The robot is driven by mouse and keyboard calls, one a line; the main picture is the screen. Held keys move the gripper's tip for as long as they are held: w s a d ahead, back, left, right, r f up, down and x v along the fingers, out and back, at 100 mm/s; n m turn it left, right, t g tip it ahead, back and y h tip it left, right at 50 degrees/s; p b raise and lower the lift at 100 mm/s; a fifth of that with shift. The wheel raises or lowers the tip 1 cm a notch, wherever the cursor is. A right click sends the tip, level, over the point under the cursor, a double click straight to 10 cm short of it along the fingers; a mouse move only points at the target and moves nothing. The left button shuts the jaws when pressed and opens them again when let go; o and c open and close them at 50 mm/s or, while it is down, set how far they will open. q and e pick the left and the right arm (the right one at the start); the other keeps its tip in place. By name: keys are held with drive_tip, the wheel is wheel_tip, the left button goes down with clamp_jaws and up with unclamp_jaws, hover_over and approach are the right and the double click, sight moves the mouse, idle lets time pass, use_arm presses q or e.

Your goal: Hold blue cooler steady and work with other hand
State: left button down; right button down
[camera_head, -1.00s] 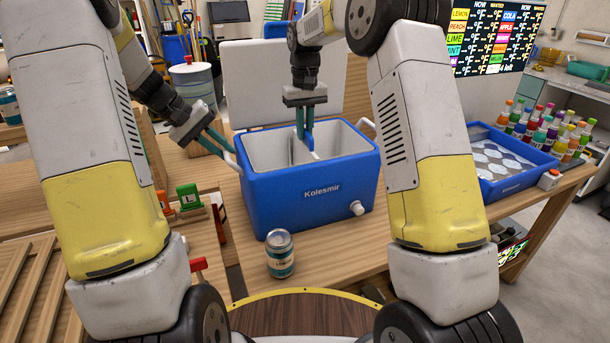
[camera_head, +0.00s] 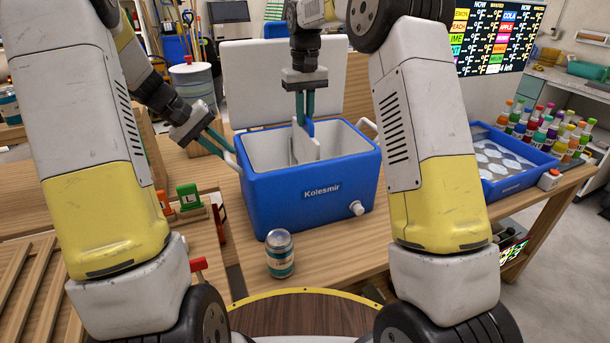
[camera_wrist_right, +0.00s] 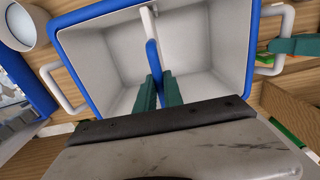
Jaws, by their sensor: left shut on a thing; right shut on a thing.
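The blue cooler (camera_head: 320,195) stands on the wooden table with its white lid (camera_head: 335,80) open behind it. My left gripper (camera_head: 230,148) is shut on the white handle (camera_head: 233,164) at the cooler's left side. My right gripper (camera_head: 305,112) points down over the cooler and is shut on the blue grip (camera_head: 306,129) of a white divider panel (camera_head: 305,149). The panel's top stands above the rim and its lower part is inside the cooler. In the right wrist view the blue grip (camera_wrist_right: 152,55) sits between the teal fingers; the panel's lower edge is hidden.
A can (camera_head: 280,254) stands in front of the cooler. A blue tray (camera_head: 510,168) with round discs and several coloured bottles (camera_head: 540,130) are at the right. Bare table shows around the can.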

drive_tip(key=shift+r, duration=1.5)
drive_tip(key=shift+r, duration=2)
use_arm(q)
drive_tip(key=c, duration=1.5)
unclamp_jaws()
drive_tip(key=shift+v, duration=4.05)
